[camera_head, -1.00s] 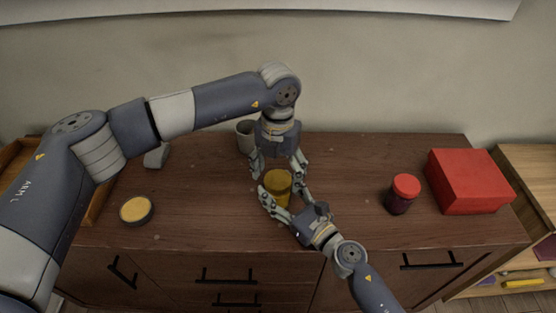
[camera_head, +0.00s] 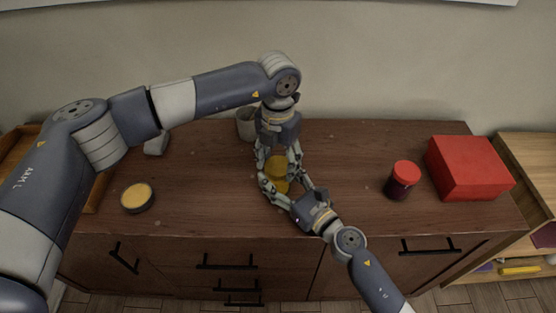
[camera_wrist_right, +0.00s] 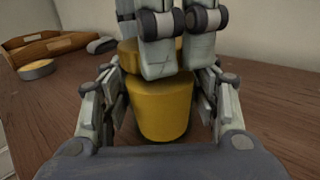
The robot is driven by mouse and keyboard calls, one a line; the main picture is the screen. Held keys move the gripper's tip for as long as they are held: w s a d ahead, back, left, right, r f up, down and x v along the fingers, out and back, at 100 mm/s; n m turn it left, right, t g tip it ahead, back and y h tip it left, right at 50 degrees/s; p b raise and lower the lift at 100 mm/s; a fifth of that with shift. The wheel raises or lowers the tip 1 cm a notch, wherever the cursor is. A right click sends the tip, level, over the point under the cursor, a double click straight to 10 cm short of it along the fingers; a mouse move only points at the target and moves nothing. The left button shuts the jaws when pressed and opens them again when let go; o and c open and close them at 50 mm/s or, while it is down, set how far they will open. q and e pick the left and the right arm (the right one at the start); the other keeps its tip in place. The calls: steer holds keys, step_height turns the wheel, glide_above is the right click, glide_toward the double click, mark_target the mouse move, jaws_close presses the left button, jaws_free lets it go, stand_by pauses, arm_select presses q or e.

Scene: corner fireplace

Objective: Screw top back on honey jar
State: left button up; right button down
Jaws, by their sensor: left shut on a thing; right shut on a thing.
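The yellow honey jar (camera_head: 277,184) stands upright near the middle of the brown cabinet top. My right gripper (camera_head: 281,190) is shut on its body from the front right; its fingers flank the jar in the right wrist view (camera_wrist_right: 160,108). My left gripper (camera_head: 278,158) reaches down from above and is shut on the yellow jar top (camera_wrist_right: 128,55). In the right wrist view the top sits at the jar's upper end and looks a little offset to the left. The left fingers hide much of the top, so I cannot tell whether it sits flush.
A round tin with a yellow top (camera_head: 137,197) stands at the left. A dark jar with a red lid (camera_head: 403,178) and a red box (camera_head: 468,168) stand at the right. A pale cup (camera_head: 245,124) is behind my left gripper. The surface between is clear.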

arm_select(q)
steer(key=m, duration=0.3)
steer(key=shift+m, duration=0.4)
steer(key=m, duration=0.4)
steer(key=shift+f, duration=0.1)
steer(key=o, duration=1.3)
steer(key=shift+c, duration=0.2)
step_height(320, 180, up, 12)
arm_select(e)
steer(key=c, duration=0.5)
jaws_free()
